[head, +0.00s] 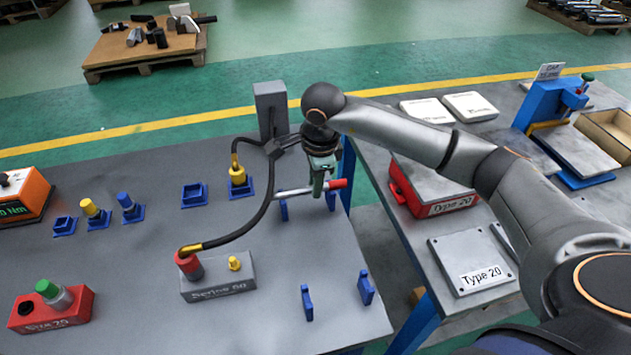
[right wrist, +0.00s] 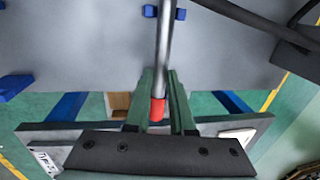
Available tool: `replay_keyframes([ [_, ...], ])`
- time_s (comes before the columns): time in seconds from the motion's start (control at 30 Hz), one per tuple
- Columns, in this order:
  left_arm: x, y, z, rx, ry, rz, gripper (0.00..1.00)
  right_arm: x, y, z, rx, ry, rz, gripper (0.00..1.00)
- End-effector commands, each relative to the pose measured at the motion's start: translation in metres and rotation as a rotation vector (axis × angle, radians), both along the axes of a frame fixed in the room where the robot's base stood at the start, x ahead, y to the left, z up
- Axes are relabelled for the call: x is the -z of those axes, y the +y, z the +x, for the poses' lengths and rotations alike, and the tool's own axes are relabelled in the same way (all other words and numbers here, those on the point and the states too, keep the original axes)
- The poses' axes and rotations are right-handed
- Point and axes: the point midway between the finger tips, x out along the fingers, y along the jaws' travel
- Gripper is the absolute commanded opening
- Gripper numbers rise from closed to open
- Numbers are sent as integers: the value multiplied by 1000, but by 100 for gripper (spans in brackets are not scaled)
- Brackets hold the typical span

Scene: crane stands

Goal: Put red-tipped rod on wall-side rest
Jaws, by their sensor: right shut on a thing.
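The red-tipped rod is a grey bar (head: 293,191) with a red end (head: 339,184). My right gripper (head: 319,186) is shut on it near the red end; the right wrist view shows its green fingers (right wrist: 157,100) on both sides of the rod (right wrist: 163,45). The rod lies roughly level across the far pair of blue rest posts, a left one (head: 284,211) and a right one (head: 331,201) partly hidden below the gripper. In the right wrist view the rod crosses over a blue rest (right wrist: 150,11); I cannot tell whether it touches. My left gripper is not in view.
A nearer pair of blue posts (head: 307,303) (head: 366,288) stands empty on the grey table. A black cable (head: 250,227) arcs to a grey box (head: 218,277) left of the rod. A gap separates this table from the right table, with its red-based box (head: 433,187).

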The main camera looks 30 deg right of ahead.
Motion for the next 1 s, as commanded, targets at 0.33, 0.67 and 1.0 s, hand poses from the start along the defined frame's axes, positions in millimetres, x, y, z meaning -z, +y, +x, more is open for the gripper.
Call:
replay_keyframes([
  [0.33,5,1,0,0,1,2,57,5,0,0,1,-2,1,0],
  [0.67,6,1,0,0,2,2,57,6,0,0,1,-2,1,44],
  [1.0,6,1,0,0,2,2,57,8,0,0,0,2,0,57],
])
